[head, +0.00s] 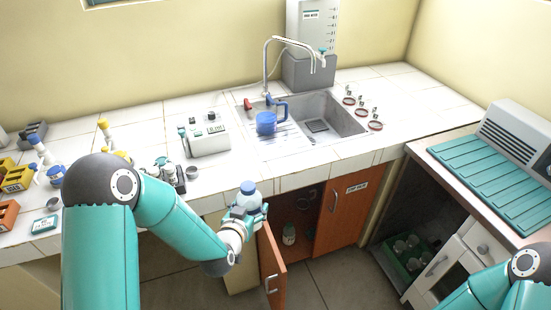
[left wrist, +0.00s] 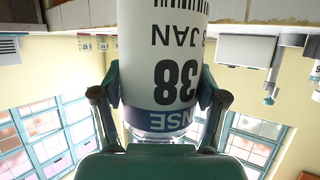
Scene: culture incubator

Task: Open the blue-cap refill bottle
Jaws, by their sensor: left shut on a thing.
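The refill bottle (head: 246,201) is pale with a blue cap (head: 248,187), which sits on its top. It stands upright in my left gripper (head: 246,214), in front of the counter edge by the sink. In the left wrist view the bottle (left wrist: 180,70) fills the middle, its label upside down with "38", "JAN" and a blue band. The two fingers of the left gripper (left wrist: 160,100) are shut around its sides. The cap is out of sight in that view. My right arm shows only in part at the lower right of the head view; its gripper is not in view.
A sink (head: 318,112) with a blue jug (head: 267,122) beside it lies behind the bottle. An orange cabinet door (head: 272,262) stands open below, with a small bottle (head: 289,234) inside the cabinet. A white device (head: 208,135) and lab items crowd the counter's left.

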